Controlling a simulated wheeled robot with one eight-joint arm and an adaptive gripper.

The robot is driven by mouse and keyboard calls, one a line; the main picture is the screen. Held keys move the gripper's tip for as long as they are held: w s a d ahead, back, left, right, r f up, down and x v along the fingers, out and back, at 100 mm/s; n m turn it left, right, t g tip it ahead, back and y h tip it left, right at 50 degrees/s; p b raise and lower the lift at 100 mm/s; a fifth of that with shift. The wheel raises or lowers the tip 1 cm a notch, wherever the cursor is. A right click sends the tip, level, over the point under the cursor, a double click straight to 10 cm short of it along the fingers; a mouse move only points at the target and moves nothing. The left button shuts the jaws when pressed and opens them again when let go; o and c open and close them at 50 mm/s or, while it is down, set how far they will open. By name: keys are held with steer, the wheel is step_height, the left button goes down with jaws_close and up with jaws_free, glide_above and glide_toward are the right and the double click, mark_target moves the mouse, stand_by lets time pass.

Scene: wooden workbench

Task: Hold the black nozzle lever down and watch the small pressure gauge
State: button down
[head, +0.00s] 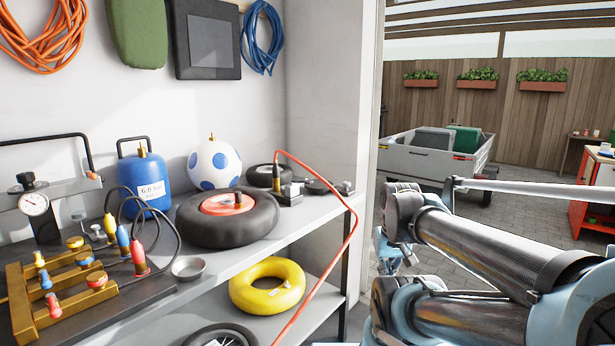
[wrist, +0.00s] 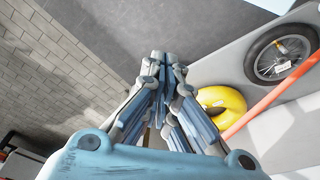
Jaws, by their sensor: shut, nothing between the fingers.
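A small round pressure gauge (head: 34,204) with a white face stands on a black block at the left of the upper shelf in the head view. Its reading is too small to tell. A flat dark fitting with a lever-like part (head: 320,187) lies at the right end of that shelf; I cannot tell for sure whether it is the black nozzle lever. My gripper (wrist: 162,60) is shut and empty in the wrist view.
A black tyre (head: 262,219), a blue tank (head: 143,180) and a brass manifold (head: 20,297) crowd the upper shelf (head: 275,242). A red hose (head: 350,245) hangs over its right edge. A yellow ring (head: 243,296) lies below.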

steer(key=w+a+r+n, duration=0.3)
steer(key=w+r+n, duration=0.4)
steer(key=r, duration=0.4)
step_height(320, 180, up, 22)
steer(key=n+g, duration=0.2)
steer(key=n, duration=1.9)
glide_above(306, 182)
steer(key=shift+r, duration=0.15)
step_height(306, 182, down, 14)
steer(key=shift+f, duration=0.1)
